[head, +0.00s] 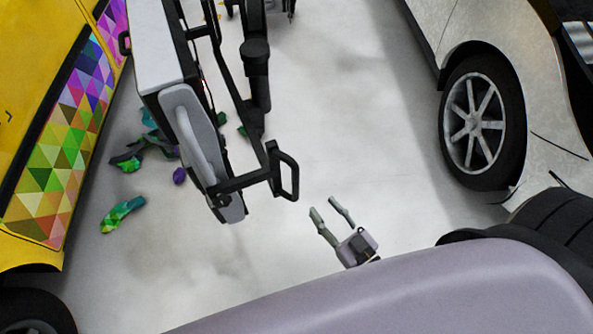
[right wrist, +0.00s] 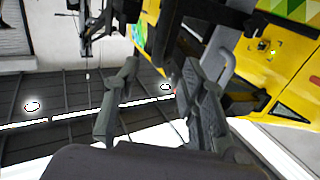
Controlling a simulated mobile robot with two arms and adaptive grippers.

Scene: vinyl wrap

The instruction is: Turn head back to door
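The yellow car (head: 32,60) is along the left edge of the head view. Its side, where the door would be, bears a panel of many-coloured triangles (head: 62,150); I cannot make out the door's outline. The yellow car also shows tilted at the upper right of the right wrist view (right wrist: 285,65). My right gripper (head: 324,207) is in the lower middle of the head view, over bare floor, to the right of the yellow car and well apart from it. Its two fingers are spread with nothing between them, also in the right wrist view (right wrist: 158,72). My left gripper is not in view.
A grey and black wheeled-looking frame (head: 190,130) stands between the yellow car and my right gripper. Crumpled coloured scraps (head: 122,213) lie on the floor beside the yellow car. A white car (head: 500,35) stands at the right.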

